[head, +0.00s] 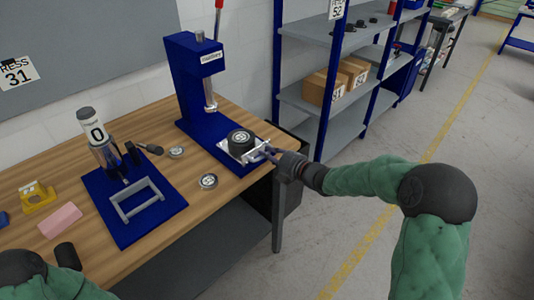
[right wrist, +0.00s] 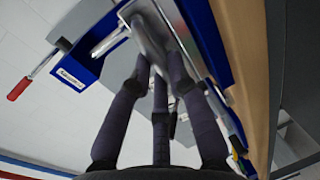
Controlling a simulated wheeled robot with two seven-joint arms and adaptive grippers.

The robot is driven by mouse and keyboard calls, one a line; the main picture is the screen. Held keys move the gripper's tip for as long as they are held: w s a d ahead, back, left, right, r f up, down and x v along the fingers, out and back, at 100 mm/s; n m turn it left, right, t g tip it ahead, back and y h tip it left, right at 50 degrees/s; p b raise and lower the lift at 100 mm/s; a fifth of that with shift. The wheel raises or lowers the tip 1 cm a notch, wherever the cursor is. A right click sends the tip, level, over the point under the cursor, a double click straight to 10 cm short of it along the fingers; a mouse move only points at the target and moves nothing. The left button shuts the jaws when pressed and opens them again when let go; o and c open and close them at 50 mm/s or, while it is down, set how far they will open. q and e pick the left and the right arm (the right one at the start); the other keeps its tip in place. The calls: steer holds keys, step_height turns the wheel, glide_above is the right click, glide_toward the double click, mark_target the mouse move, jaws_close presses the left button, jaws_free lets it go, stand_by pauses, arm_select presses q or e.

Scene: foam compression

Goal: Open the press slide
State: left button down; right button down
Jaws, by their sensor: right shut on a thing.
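The blue press (head: 185,85) stands at the back of the wooden table, its silver ram (head: 210,95) pointing down. The silver press slide (head: 226,146) lies at the right front end of the press's blue base, with a black round weight-like piece (head: 241,139) on it. My right gripper (head: 266,153) is at the slide's outer end, shut on its handle. In the right wrist view, the fingers close around the grey metal handle (right wrist: 150,35).
Small round discs (head: 208,181), a pink block (head: 60,220) and a yellow piece (head: 37,197) lie about. Shelves (head: 335,95) stand behind; floor at right is free.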

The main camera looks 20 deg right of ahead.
steer(key=shift+f, duration=0.1)
steer(key=c, duration=1.2)
jaws_free()
steer(key=v, duration=1.2)
